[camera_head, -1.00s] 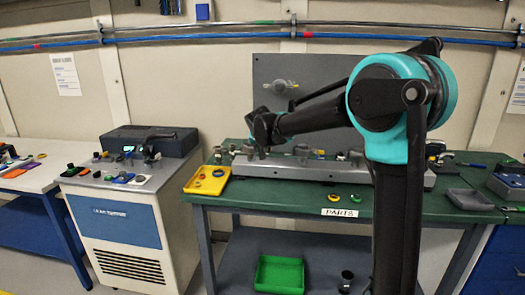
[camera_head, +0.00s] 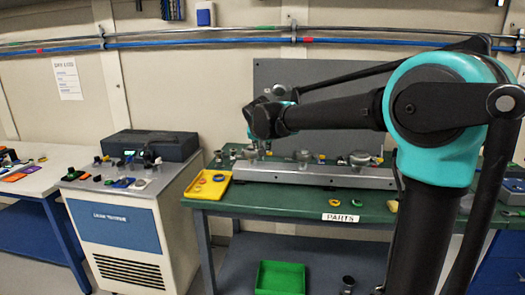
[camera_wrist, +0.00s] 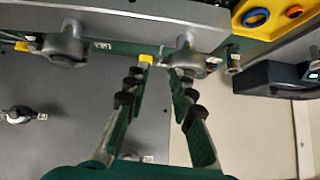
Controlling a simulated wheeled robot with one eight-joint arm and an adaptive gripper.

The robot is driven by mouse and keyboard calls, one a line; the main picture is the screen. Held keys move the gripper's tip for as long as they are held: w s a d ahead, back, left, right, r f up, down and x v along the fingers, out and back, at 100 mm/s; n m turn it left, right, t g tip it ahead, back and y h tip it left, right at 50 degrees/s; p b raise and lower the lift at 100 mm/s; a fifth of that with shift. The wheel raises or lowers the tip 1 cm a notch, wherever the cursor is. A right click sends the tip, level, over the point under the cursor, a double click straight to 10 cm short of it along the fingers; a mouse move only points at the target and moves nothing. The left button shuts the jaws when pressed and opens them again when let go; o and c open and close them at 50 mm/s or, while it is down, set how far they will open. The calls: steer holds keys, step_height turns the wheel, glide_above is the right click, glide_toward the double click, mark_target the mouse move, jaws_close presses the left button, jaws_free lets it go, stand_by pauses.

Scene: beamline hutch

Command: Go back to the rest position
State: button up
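My gripper (camera_wrist: 162,65) is open in the wrist view, its two dark green fingers apart with nothing held between them. In the head view my gripper is mostly hidden by the wrist; the arm reaches left above the green bench (camera_head: 300,206), in front of the grey upright panel (camera_head: 345,78). A grey rail with round fittings (camera_head: 315,174) lies on the bench below the arm. The rail also shows in the wrist view (camera_wrist: 125,20), beyond the fingertips.
A yellow tray (camera_head: 190,190) with small rings sits on the bench's left end. The leak tester cabinet (camera_head: 125,230) with a black box (camera_head: 165,143) stands to the left. A green bin (camera_head: 280,278) is on the lower shelf. A white table (camera_head: 50,180) stands far left.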

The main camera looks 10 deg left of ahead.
steer(key=shift+s+r, duration=0.1)
steer(key=s+d+f+g, duration=0.1)
steer(key=s+d+f, duration=0.4)
steer(key=d, duration=0.2)
steer(key=s+d+f+g+h, duration=0.1)
steer(key=s+d+f, duration=0.35)
steer(key=d, duration=0.25)
steer(key=s+d+f+g, duration=0.1)
steer(key=s+d+f, duration=0.35)
steer(key=d, duration=0.35)
steer(key=s+d+f+g, duration=0.1)
steer(key=s+d+f, duration=0.2)
steer(key=s+f, duration=0.3)
steer(key=s+d+f, duration=0.4)
steer(key=s+f, duration=0.3)
steer(key=s, duration=0.5)
steer(key=shift+s+d+n+g+y, duration=0.2)
steer(key=shift+s+n+g+y, duration=0.1)
steer(key=shift+s+n+g, duration=0.1)
steer(key=shift+w, duration=0.1)
steer(key=shift+c, duration=0.2)
